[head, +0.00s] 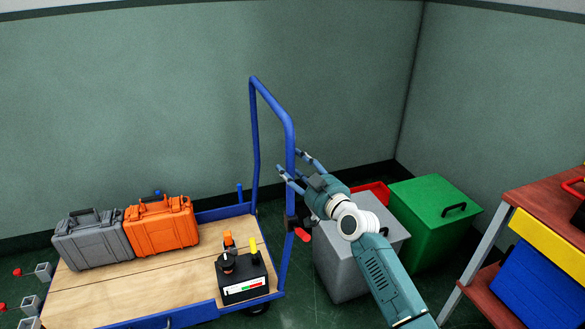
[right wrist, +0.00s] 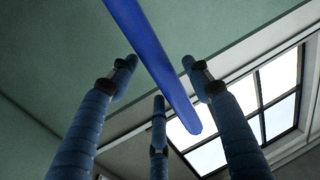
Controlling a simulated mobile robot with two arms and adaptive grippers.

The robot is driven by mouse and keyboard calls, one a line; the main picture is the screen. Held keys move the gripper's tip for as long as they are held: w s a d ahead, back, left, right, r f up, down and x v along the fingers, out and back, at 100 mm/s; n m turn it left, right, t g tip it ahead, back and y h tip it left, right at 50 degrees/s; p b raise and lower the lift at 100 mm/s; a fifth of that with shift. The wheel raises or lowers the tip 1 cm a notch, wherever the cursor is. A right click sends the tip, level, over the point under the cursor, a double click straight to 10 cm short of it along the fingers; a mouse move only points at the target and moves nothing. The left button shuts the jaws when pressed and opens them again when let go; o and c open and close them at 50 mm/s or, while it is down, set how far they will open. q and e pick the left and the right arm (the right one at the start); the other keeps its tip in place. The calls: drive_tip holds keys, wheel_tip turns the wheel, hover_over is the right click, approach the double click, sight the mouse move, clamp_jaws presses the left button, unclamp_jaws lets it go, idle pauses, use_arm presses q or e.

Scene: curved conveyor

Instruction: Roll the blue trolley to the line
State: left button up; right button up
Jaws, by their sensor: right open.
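The blue trolley (head: 252,209) stands on the left in the head view, with a wooden deck and a tall blue tube handle (head: 272,100) at its right end. My right gripper (head: 291,163) is open beside the near upright of that handle. In the right wrist view the blue handle bar (right wrist: 160,65) runs between the spread fingers of my right gripper (right wrist: 160,85), and I see no finger closed on it. My left gripper is not in view. No line on the floor can be made out.
On the deck are a grey case (head: 88,242), an orange case (head: 162,228) and a black box (head: 243,277) with a small meter. A grey bin (head: 340,265), a green bin (head: 432,215) and a workbench (head: 550,205) stand to the right. The green wall is close behind the trolley.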

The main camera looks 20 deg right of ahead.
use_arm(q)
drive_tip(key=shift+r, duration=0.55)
use_arm(e)
drive_tip(key=shift+w+a, duration=0.2)
drive_tip(key=shift+w, duration=0.5)
clamp_jaws()
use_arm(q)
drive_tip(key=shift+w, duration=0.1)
use_arm(e)
drive_tip(key=shift+a, duration=0.1)
